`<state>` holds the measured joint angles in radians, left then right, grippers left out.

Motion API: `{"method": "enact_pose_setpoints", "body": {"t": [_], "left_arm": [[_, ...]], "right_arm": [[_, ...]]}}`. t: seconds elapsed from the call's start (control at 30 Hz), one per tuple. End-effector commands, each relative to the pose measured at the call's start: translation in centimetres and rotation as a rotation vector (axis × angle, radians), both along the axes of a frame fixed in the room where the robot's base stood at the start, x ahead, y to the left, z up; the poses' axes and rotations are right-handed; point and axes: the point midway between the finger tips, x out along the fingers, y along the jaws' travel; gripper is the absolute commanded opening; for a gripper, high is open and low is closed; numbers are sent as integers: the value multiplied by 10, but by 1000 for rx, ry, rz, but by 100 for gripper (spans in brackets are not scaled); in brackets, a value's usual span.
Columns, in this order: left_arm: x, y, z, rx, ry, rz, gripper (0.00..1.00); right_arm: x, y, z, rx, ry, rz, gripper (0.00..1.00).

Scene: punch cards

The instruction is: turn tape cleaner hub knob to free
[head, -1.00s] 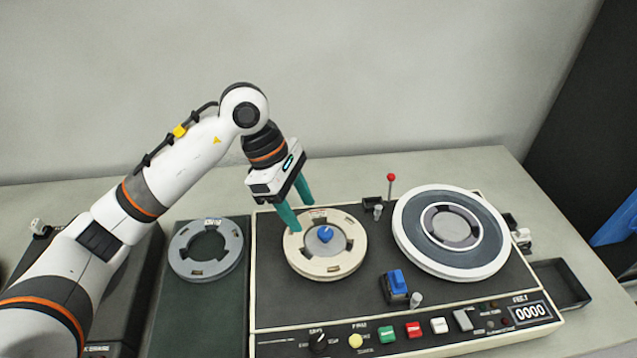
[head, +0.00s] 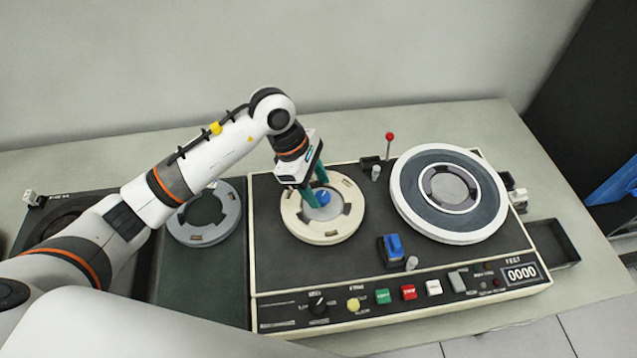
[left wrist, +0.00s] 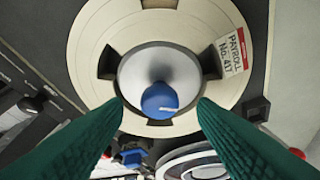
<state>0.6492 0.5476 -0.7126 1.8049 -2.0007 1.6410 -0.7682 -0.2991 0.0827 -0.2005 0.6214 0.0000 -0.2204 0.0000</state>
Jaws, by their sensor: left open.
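The blue hub knob (head: 322,197) sits at the centre of the cream reel (head: 336,233) on the left half of the tape cleaner (head: 375,272). In the left wrist view the knob (left wrist: 160,99) has a white pointer line and sits on a grey hub (left wrist: 172,66). My left gripper (head: 316,188) is open, with green fingers pointing down over the hub. In the left wrist view its fingers (left wrist: 160,112) lie on either side of the knob, apart from it. My right gripper is not in view.
A large reel with a grey ring (head: 433,228) sits on the right half. A blue block (head: 391,247) stands between the reels. A red-tipped rod (head: 389,137) rises at the back. Coloured buttons (head: 408,292) and a counter line the front. A grey ring (head: 205,238) lies left.

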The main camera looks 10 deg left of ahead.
Motion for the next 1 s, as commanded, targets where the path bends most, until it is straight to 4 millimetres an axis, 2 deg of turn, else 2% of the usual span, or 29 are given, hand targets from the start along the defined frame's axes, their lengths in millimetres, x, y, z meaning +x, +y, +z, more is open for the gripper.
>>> {"method": "enact_pose_setpoints", "body": {"t": [0.2,0.47,0.73,1.0], "left_arm": [[0,-6,-13,0,0,0,52],[0,-6,-15,1,-1,0,52],[0,-6,-14,1,-1,0,8],[0,-5,-15,1,-2,27,8]], "right_arm": [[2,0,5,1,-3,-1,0],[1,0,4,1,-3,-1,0],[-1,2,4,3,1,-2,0],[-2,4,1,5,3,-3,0]]}}
